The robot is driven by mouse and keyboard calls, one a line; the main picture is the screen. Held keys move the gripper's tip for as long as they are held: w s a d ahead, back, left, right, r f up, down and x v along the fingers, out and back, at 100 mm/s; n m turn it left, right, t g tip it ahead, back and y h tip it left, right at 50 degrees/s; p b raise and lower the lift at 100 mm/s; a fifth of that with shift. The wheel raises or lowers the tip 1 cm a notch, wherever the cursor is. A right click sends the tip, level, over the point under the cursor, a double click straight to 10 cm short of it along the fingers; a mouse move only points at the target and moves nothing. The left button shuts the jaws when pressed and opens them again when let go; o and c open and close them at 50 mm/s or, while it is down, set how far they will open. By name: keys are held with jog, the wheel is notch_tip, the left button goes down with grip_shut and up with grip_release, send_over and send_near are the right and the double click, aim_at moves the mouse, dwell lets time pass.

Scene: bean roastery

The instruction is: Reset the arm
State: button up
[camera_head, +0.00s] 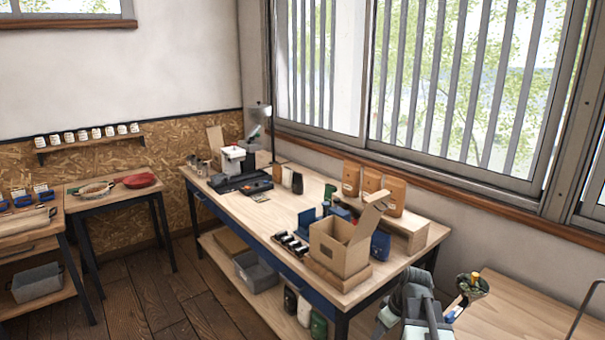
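My arm (410,300) shows at the bottom edge, right of centre, as grey-green and dark parts in front of the long workbench's near right corner. The frame cuts off its lower part. I cannot make out the gripper's fingertips or whether they hold anything. The arm overlaps the view of the floor and the gap between the bench and a wooden table on the right.
The long workbench (222,198) carries an open cardboard box (338,250), several brown bags (351,180) and a dark machine (245,182). A wooden table (520,310) stands at right, close to my arm. Floor (150,300) is clear at left.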

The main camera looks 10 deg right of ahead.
jog(key=s+a+m+g+h, duration=0.1)
jog(key=s+a+m, duration=0.2)
jog(key=a, duration=0.5)
jog(key=s+a+m+g, duration=0.1)
jog(key=s+a+m, duration=0.2)
jog(key=a, duration=0.5)
jog(key=shift+a+f+g+h, duration=0.3)
jog(key=shift+a+f+h, duration=0.1)
jog(key=shift+f, duration=0.05)
